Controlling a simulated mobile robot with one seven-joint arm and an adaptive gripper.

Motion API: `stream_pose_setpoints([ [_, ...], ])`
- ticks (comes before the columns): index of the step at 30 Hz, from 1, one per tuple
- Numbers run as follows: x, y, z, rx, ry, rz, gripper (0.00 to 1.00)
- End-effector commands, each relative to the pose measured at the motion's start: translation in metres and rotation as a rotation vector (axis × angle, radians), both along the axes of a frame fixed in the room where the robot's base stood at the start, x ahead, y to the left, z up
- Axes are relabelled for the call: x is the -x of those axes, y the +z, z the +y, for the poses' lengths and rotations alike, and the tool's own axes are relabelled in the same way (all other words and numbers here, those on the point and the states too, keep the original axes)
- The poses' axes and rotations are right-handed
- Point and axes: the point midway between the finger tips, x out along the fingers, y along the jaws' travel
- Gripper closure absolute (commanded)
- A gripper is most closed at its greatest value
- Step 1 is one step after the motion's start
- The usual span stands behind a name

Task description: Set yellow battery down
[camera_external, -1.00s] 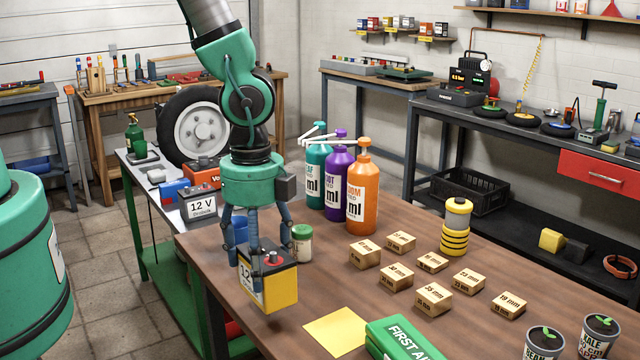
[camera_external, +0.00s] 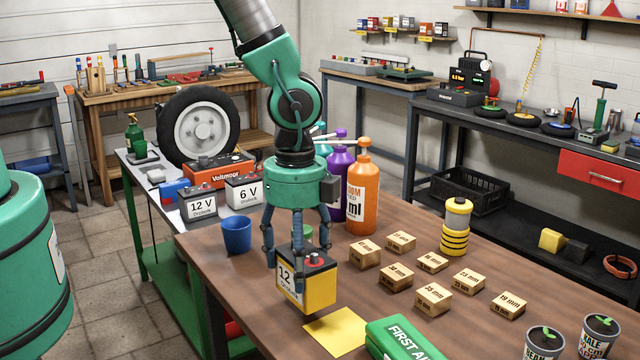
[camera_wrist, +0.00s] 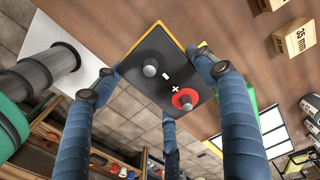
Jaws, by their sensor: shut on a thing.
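The yellow battery (camera_external: 319,293) has a dark top with a red terminal and a white 12 V label. My gripper (camera_external: 297,262) is shut on it from above, its blue fingers along the sides. The battery hangs over the front part of the brown table (camera_external: 400,230), just behind a flat yellow square (camera_external: 338,330); I cannot tell its exact height above the table.
A green first-aid box (camera_external: 400,342) lies right of the yellow square. Several wooden blocks (camera_external: 433,299) stand farther right. A blue cup (camera_external: 237,235) stands at left, and pump bottles (camera_external: 361,200) stand behind the gripper. Grey 12 V (camera_external: 198,205) and 6 V (camera_external: 243,191) batteries stand on the side bench.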

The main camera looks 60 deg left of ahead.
Motion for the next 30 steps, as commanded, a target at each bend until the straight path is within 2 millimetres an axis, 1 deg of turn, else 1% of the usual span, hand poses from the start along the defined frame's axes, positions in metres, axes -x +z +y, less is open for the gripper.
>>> stream_pose_setpoints([
  [12, -0.001, -0.031, -0.001, 0.001, 0.000, -0.002, 0.87],
  [27, -0.001, -0.036, -0.001, 0.001, 0.000, -0.002, 0.87],
  [28, 0.000, -0.037, 0.000, 0.000, 0.000, 0.000, 0.25],
  [30, 0.000, -0.037, 0.000, 0.000, 0.000, 0.000, 0.11],
])
